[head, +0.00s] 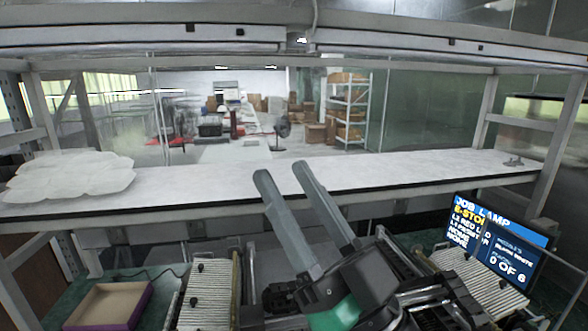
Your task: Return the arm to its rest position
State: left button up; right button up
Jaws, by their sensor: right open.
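My right gripper (283,172) rises from the bottom middle of the head view. Its two long grey fingers stand apart and point up and to the left, in front of the white shelf (225,183). Nothing shows between the fingers. The dark gripper body and a green part of my arm are below. My left gripper is not in view.
A crumpled white sheet or bag (70,177) lies on the shelf's left end. A small grey object (513,162) sits at its right end. Below are an open box (108,305), ribbed white trays (206,298) and a monitor (498,245). The shelf's middle is clear.

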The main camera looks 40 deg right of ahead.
jog(key=s+r+y, duration=0.1)
jog(key=a+r+n+y, duration=0.1)
jog(key=r, duration=0.1)
jog(key=s+a+r+n+t+y, duration=0.1)
jog(key=shift+s+a+r, duration=0.15)
jog(key=shift+s+r, duration=0.1)
jog(key=shift+s, duration=0.1)
notch_tip(320, 180, up, 21)
jog(key=p, duration=2.1)
jog(key=shift+r+h, duration=0.1)
jog(key=shift+h, duration=0.2)
